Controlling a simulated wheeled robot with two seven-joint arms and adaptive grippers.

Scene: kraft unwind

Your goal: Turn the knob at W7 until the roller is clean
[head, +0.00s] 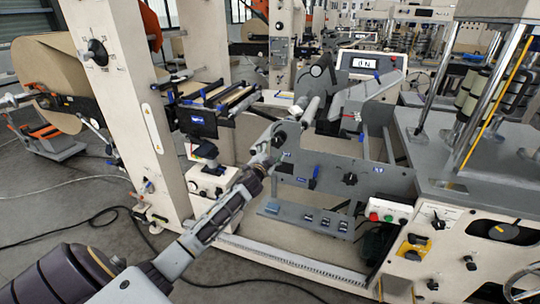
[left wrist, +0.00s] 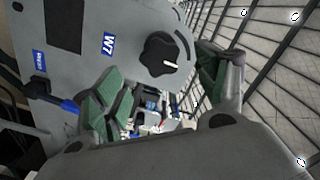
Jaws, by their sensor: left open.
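My right gripper is out of view.
A blue lever (left wrist: 62,104) with a blue label stands on the same panel. A ledge (head: 310,217) with several small switches lies below. A button box (head: 388,211) is at the right. A tall cream column (head: 130,100) stands left of my arm.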

